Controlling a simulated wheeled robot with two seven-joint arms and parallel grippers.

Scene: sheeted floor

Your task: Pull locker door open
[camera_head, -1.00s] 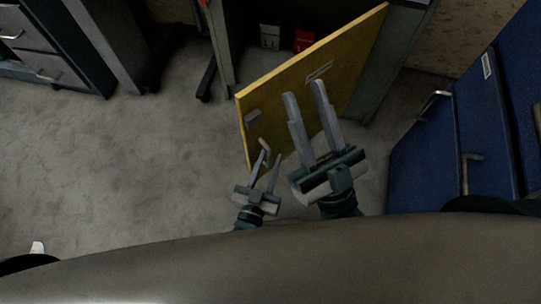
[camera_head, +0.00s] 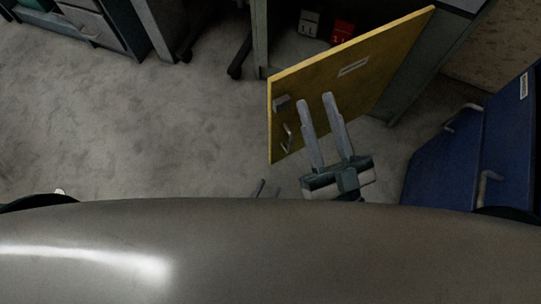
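The yellow locker door (camera_head: 335,85) stands swung out from the grey locker, whose dark interior shows behind it. The door has a small silver handle (camera_head: 287,136) near its lower left edge, a latch block above it and a pale label plate. My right gripper (camera_head: 315,98) is in front of the door in the picture, fingers apart with nothing between them. I cannot tell whether it touches the door. My own body hides the rest.
Blue drawers (camera_head: 465,145) with silver handles stand at the right. A grey drawer cabinet (camera_head: 95,25) is at the upper left. The floor (camera_head: 150,130) at left is clear.

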